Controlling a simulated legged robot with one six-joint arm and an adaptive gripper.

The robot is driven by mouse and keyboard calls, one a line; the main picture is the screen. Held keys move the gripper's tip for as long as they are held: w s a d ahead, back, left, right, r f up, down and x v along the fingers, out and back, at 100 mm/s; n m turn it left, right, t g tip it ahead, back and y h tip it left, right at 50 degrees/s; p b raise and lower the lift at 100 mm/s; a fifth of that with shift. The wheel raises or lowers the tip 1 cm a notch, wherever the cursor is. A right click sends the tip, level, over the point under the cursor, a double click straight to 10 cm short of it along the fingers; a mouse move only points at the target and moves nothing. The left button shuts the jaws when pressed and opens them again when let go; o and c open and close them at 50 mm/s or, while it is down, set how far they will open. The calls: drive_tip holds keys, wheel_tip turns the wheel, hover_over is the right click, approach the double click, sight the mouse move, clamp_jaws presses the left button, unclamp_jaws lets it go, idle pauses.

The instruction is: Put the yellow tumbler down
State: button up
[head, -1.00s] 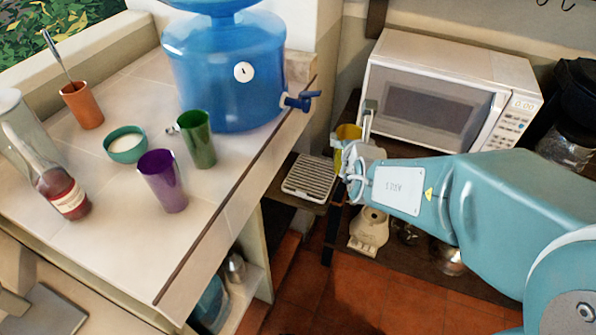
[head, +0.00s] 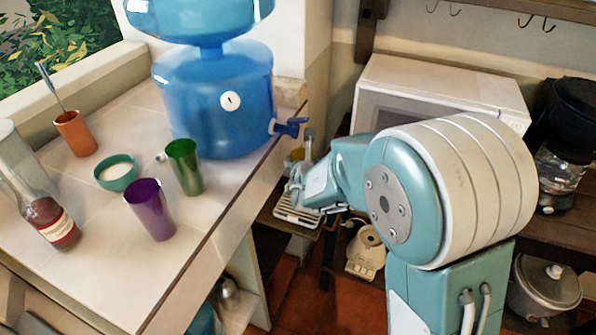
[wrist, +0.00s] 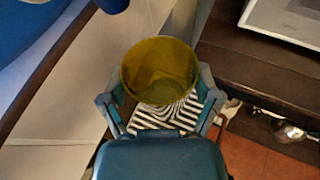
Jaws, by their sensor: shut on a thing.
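The yellow tumbler (wrist: 158,72) is between the fingers of my gripper (wrist: 160,98) in the wrist view, its open mouth toward the camera. My gripper is shut on it. In the head view a small part of the tumbler (head: 297,154) shows beyond my gripper (head: 302,170), just below the blue tap; my arm hides much of the rest. Behind the tumbler in the wrist view is a slatted drip tray (wrist: 165,118), which also shows in the head view (head: 296,213). I cannot tell whether the tumbler touches the tray.
A blue water jug (head: 215,100) with a tap (head: 288,127) stands on the tiled counter (head: 90,240). A purple tumbler (head: 150,210), a green tumbler (head: 185,167), a bowl (head: 116,172), an orange cup (head: 75,134) and a bottle (head: 50,222) stand there too. A microwave (head: 440,85) is behind my arm.

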drive_tip(key=shift+w+a+f, duration=0.3)
drive_tip(key=shift+a+f, duration=0.15)
drive_tip(key=shift+a, duration=0.1)
drive_tip(key=shift+w+a+f, duration=0.25)
drive_tip(key=shift+a+f, duration=0.2)
drive_tip(key=shift+a, duration=0.1)
wheel_tip(320, 180, down, 3)
drive_tip(key=shift+w+f, duration=0.1)
drive_tip(key=shift+w, duration=0.05)
drive_tip(key=shift+d, duration=0.3)
drive_tip(key=shift+a+f, duration=0.1)
drive_tip(key=shift+f, duration=0.05)
drive_tip(key=o, duration=1.1)
drive_tip(key=shift+a, duration=0.25)
drive_tip(key=shift+d, duration=0.2)
